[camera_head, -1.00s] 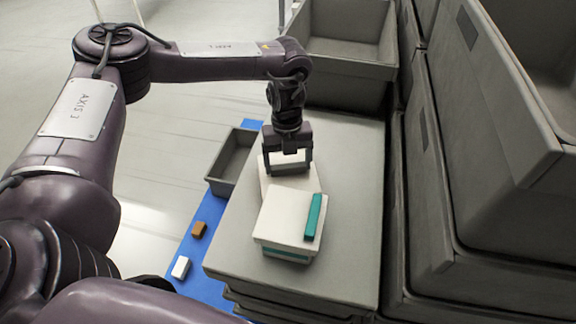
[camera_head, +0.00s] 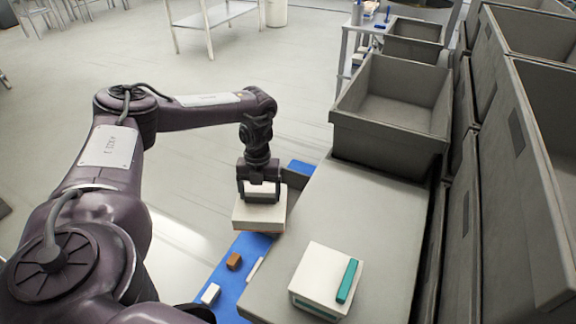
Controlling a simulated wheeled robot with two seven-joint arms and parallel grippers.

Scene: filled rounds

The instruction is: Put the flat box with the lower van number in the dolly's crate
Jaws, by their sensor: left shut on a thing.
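My left gripper (camera_head: 260,190) is shut on a flat white box (camera_head: 248,219) and holds it over the blue dolly (camera_head: 229,285), left of the grey stack. A thin orange band shows at that box's lower edge. The other flat box (camera_head: 322,277), white with a teal strip on top and a teal band low on its side, lies on the grey stack top. I cannot read a van number on either box. The dolly's small grey crate is mostly or wholly hidden behind the held box and gripper. My right gripper is not in view.
A brown block (camera_head: 234,261) and a white block (camera_head: 211,293) lie on the dolly. The grey stack top (camera_head: 370,215) is mostly clear. A large empty grey crate (camera_head: 390,140) stands at its far end. Tall grey crates (camera_head: 490,180) rise along the right.

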